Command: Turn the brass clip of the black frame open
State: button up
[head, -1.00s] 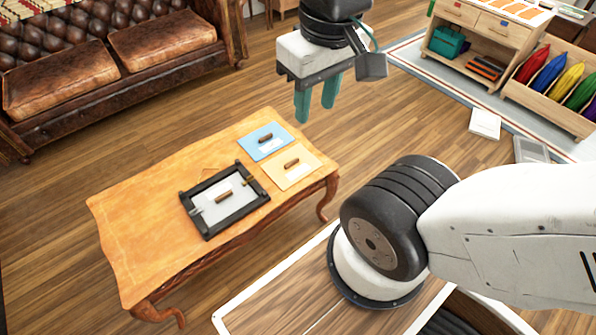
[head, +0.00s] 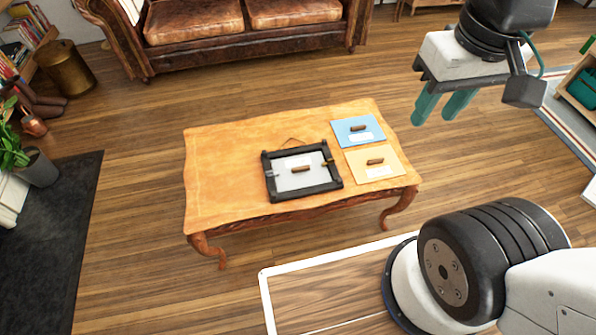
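The black frame (head: 274,190) lies flat on the wooden table (head: 226,160). Inside it is a pale grey panel with a brown handle (head: 300,169). The brass clip (head: 328,162) is at the frame's right side, small in this view; its exact angle is hard to tell. A silvery clip (head: 272,173) is at the left side. My gripper (head: 441,108) hangs in the air to the upper right of the frame, well apart from it. Its two teal fingers are spread with nothing between them.
A blue panel (head: 346,126) and a cream panel (head: 391,168), each with a brown handle, lie on the table right of the frame. The table's left part is bare. A brown leather sofa (head: 190,22) stands behind, and a plant (head: 12,150) at far left.

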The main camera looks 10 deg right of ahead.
aim_at(330, 161)
jog(key=k, duration=0.5)
jog(key=u, duration=1.7)
jog(key=i, duration=0.85)
jog(key=z, duration=1.75)
